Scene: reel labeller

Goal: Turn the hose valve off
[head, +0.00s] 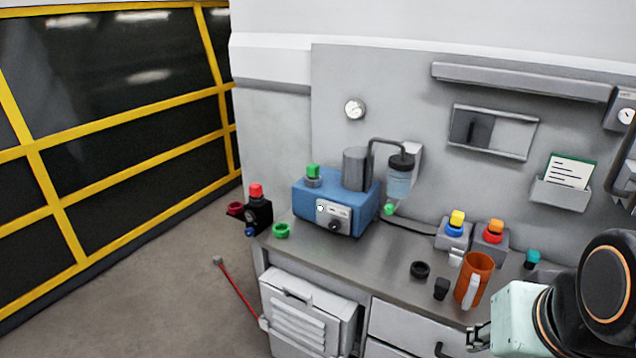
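I cannot tell for sure which part is the hose valve. A small green knob (389,209) sits below the clear bottle (399,181), beside the blue machine (337,203). A dark hose or cable runs from near there along the bench. My gripper (474,337) is at the lower right, in front of the bench and apart from these parts. Its fingers are small and partly hidden, so their opening is unclear.
A red rod (238,288) leans at the left. Open floor lies left of the bench.

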